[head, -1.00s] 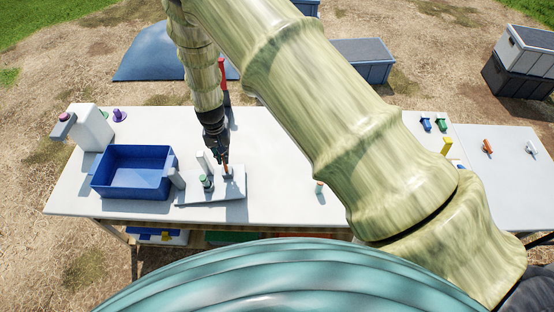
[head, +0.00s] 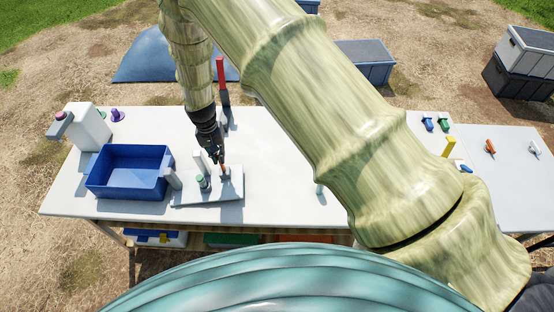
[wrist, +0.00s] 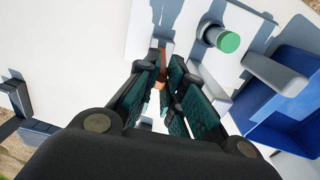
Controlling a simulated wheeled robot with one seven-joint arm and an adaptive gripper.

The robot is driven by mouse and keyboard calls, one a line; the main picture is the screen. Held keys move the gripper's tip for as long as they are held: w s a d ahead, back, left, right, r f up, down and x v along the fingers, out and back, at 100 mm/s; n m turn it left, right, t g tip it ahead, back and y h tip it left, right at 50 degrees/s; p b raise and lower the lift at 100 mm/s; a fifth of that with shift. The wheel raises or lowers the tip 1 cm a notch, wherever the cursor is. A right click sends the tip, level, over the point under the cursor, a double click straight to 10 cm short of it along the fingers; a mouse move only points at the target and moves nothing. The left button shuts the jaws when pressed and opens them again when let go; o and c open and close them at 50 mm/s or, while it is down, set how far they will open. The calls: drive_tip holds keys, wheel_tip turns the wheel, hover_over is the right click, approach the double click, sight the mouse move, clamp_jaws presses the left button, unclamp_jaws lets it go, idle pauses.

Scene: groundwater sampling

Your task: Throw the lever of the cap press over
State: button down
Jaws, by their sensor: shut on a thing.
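My gripper (head: 222,163) points down over the light grey plate (head: 190,200) on the white bench. It is shut on a slim orange-brown piece (head: 225,171), which also shows between the fingers in the wrist view (wrist: 162,68). The fingers hide much of it; I cannot tell whether it is the press lever. A green-capped vial (head: 203,183) stands left of the gripper on the plate, apart from it; its cap shows at the top right in the wrist view (wrist: 228,42). A red upright handle (head: 221,72) on a dark stem stands behind my gripper.
A blue bin (head: 127,184) and a white canister (head: 88,130) stand at the left of the bench (head: 275,170). A grey post (head: 173,179) stands between bin and plate. Small coloured items lie at the right end. The bench right of the plate is mostly clear.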

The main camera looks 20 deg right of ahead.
drive_tip(key=shift+w+a+b, duration=0.1)
drive_tip(key=shift+a+b, duration=0.25)
drive_tip(key=shift+b, duration=0.35)
drive_tip(key=c, duration=1.4)
unclamp_jaws()
drive_tip(key=shift+c, duration=0.2)
drive_tip(key=shift+d+p, duration=0.15)
drive_tip(key=shift+p, duration=0.2)
